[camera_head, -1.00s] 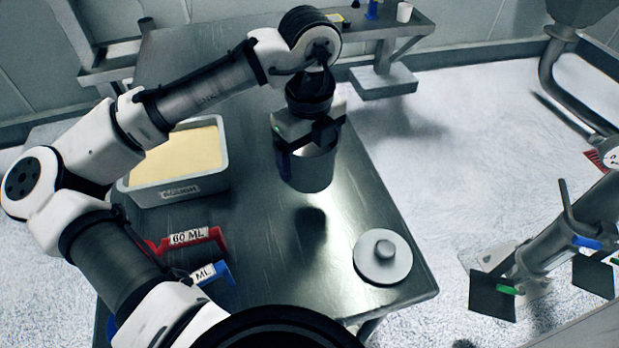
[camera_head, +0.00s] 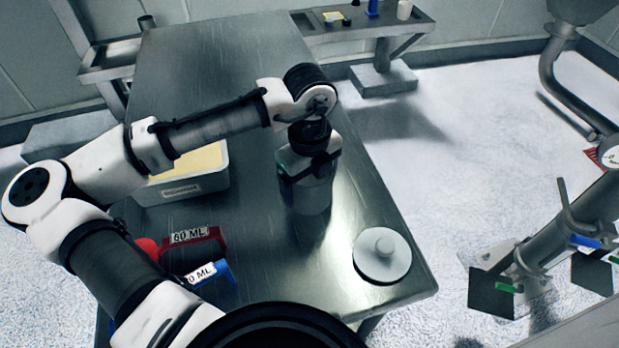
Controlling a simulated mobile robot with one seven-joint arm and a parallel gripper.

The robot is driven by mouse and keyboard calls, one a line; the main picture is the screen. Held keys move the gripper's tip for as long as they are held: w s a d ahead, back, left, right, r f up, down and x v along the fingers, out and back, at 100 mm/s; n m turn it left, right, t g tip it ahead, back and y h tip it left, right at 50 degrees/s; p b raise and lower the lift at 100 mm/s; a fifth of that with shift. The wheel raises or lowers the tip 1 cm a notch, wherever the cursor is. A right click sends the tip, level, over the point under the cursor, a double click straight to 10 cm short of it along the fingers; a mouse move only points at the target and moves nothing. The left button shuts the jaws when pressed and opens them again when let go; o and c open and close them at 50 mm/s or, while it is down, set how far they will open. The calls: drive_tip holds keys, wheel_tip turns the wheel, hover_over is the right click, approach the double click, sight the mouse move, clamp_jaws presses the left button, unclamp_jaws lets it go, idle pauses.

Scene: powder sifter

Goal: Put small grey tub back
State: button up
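The small grey tub (camera_head: 312,197) is a plain grey cylinder at the right-middle of the steel table (camera_head: 270,255). It looks upright, and its base is at or very near the table top; I cannot tell whether it touches. My gripper (camera_head: 310,176) points down at the tub's upper part and appears shut on it. My gripper and wrist hide the tub's rim and opening, and the fingertips are hard to make out. A round grey lid with a knob (camera_head: 383,254) lies apart on the table, to the right and nearer.
A grey bin of yellowish powder (camera_head: 182,187) stands left of the tub, partly behind my arm. A red 60 ML scoop (camera_head: 200,246) and a blue scoop (camera_head: 222,274) lie nearer on the left. The table's far part is clear. A side shelf (camera_head: 375,22) holds small items.

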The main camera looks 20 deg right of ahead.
drive_tip(key=shift+o, duration=1.4)
drive_tip(key=shift+r, duration=0.1)
wheel_tip(320, 180, up, 12)
drive_tip(key=b, duration=0.1)
